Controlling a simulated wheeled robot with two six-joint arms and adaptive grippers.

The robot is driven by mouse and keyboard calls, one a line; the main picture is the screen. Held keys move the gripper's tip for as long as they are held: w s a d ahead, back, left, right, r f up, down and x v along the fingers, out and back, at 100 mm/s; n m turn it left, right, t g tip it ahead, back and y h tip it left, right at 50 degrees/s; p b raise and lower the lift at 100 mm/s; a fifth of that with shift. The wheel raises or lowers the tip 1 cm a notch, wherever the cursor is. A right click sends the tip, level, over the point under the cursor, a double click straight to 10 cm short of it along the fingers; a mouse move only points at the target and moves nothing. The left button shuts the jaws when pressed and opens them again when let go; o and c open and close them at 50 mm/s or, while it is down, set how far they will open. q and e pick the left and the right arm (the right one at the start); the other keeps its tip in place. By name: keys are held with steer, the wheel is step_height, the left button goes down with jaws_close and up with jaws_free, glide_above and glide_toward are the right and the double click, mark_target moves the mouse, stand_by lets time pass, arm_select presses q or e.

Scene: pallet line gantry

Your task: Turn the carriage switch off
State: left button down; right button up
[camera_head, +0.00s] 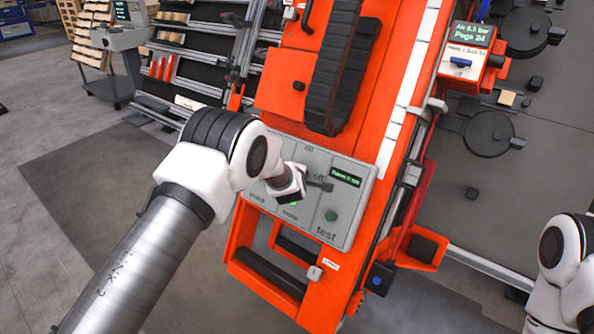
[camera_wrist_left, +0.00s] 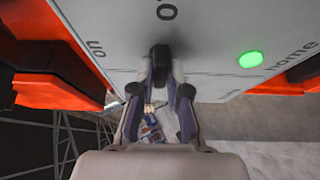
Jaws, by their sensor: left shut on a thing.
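The grey control panel (camera_head: 352,205) is on the orange gantry carriage, with printed words including "off" and "test". My left gripper (camera_head: 304,187) is at the panel. A small dark lever (camera_head: 324,186), which I take to be the carriage switch, sticks out beside it, just below the word "off". In the left wrist view, the fingers (camera_wrist_left: 160,90) are shut on the dark switch knob (camera_wrist_left: 160,56) against the panel face (camera_wrist_left: 215,30). The word "on" is to the knob's left there. My wrist and fingers hide part of the panel. My right arm shows at the right edge; its gripper is out of view.
A red box with a green screen (camera_head: 468,40) stands at upper right. Open floor lies at left.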

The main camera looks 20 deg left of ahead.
arm_select(q)
steer(key=c, duration=1.2)
jaws_free()
steer(key=shift+o, duration=0.2)
steer(key=v, duration=1.2)
